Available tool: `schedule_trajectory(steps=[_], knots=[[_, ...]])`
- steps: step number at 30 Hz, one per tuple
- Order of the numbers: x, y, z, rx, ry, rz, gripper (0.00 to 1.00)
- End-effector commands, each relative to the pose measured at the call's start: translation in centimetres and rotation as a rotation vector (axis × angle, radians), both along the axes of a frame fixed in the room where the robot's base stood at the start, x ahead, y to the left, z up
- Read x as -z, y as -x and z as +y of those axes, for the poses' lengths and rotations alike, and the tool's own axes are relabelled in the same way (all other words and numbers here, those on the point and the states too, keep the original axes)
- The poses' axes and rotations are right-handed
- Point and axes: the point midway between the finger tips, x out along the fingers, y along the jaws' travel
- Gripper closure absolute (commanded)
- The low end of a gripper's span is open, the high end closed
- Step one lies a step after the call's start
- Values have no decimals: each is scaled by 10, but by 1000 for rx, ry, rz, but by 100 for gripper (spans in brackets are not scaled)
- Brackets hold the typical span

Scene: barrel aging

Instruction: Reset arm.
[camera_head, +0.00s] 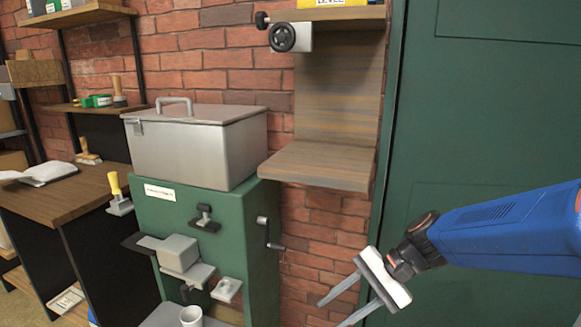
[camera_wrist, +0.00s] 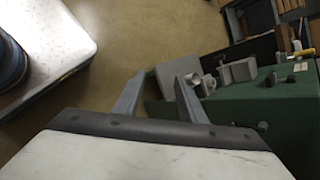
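My gripper (camera_head: 341,306) is at the lower right in the head view, on the end of my blue arm. It hangs in front of the brick wall and the green door. Its two grey fingers are spread apart with nothing between them.
A metal lidded box (camera_head: 195,150) sits on the cabinet. A wooden shelf (camera_head: 320,166) juts from the wall. A wooden desk (camera_head: 60,195) stands left. A green door (camera_head: 490,120) is right.

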Motion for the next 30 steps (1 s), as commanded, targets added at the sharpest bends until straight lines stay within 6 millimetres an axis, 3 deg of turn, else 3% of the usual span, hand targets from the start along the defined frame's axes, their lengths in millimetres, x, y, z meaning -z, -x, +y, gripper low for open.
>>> schedule_trajectory(steps=[6,15,24,30], knots=[[1,37,-42,-142,207,-207,63],[-3,70,-109,-330,514,-473,63],[-18,91,-170,-485,805,-680,63],[-25,96,-186,-529,891,-731,63]])
